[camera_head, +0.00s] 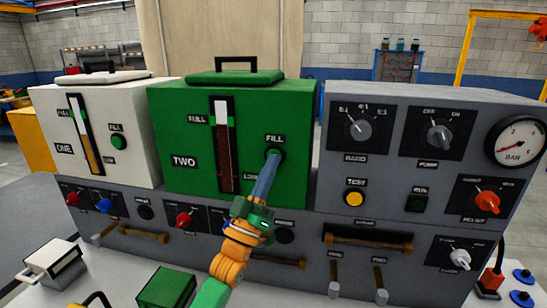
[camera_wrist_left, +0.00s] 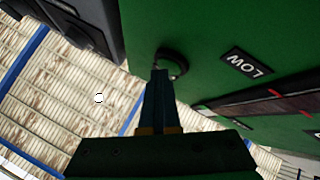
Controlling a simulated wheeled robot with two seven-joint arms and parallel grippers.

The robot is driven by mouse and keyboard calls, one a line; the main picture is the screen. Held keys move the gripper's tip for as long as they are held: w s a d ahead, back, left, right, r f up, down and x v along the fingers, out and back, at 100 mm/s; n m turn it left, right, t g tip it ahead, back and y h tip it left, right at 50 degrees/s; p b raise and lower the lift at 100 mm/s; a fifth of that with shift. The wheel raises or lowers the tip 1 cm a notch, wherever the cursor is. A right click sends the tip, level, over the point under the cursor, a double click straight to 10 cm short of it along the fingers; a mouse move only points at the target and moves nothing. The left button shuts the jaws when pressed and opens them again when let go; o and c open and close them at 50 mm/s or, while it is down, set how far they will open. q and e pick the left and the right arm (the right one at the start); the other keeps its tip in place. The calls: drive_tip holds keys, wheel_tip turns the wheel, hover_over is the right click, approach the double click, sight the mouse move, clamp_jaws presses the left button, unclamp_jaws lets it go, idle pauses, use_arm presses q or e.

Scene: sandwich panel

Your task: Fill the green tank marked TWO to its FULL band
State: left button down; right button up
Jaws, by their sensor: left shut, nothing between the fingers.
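The green tank marked TWO (camera_head: 180,125) stands in the middle of the panel, with a black lid handle on top. Its gauge (camera_head: 224,150) has a FULL label near the top and a LOW label near the bottom. A dark brown column fills the gauge up to about the green band below FULL; the exact level is too small to tell. My left gripper (camera_head: 275,155) is shut and empty, its tips at the FILL button, which they largely cover. In the left wrist view, the tips meet the round dark button (camera_wrist_left: 174,62) on the green face; whether it is pressed in, I cannot tell.
The white tank ONE (camera_head: 130,150) with its own FILL button stands at the left. A grey unit (camera_head: 410,160) with knobs, a yellow TEST button and a BAR gauge (camera_head: 514,140) stands at the right. Knobs, handles and levers line the lower panel below the tanks.

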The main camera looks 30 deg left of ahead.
use_arm(q)
drive_tip(key=shift+s, duration=0.1)
idle(0.7)
drive_tip(key=shift+s+d+f+p, duration=0.1)
drive_tip(key=shift+s+d+p, duration=0.05)
drive_tip(key=shift+s+p, duration=0.4)
drive_tip(key=s+p, duration=0.1)
drive_tip(key=s, duration=0.1)
drive_tip(key=s+d+p, duration=0.1)
drive_tip(key=s, duration=0.2)
drive_tip(key=shift+d, duration=0.15)
idle(0.4)
